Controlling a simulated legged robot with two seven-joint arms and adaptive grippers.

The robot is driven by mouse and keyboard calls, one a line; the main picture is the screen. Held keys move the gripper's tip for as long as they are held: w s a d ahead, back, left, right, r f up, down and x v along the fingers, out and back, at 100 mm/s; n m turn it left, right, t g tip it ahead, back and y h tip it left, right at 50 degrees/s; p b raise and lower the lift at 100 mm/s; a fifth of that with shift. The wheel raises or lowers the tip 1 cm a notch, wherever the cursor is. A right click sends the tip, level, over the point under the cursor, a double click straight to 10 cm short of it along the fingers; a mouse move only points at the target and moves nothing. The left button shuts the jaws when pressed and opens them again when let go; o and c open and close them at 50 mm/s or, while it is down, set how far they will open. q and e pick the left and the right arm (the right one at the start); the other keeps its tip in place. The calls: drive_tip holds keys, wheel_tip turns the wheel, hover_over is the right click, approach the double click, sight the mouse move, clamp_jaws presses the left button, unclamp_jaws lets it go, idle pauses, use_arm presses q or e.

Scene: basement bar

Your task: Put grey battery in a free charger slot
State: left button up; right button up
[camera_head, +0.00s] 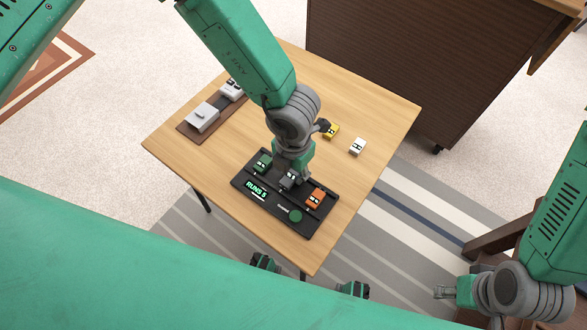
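The black charger (241,181) lies on the near part of the wooden table. A green battery (262,163) sits toward its left end and an orange battery (315,198) toward its right. The grey battery (287,181) shows between them, at the charger's middle, partly hidden by my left gripper (291,174). That gripper points down over it, its fingers at the battery; whether they grip it and whether the battery is fully seated cannot be told. My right gripper (441,292) is off the table at lower right, with nothing visible in it; its finger gap is too small to judge.
A brown tray (186,126) with a silver box (202,117) and a pale item (232,91) is at the table's left. The table's right side is mostly clear. A brown cabinet (410,65) stands behind.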

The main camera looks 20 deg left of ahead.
use_arm(q)
drive_tip(key=o, duration=0.5)
drive_tip(key=shift+w+r, duration=0.1)
drive_tip(key=shift+r, duration=0.2)
wheel_tip(320, 180, up, 11)
drive_tip(key=shift+r, duration=0.15)
idle(0.3)
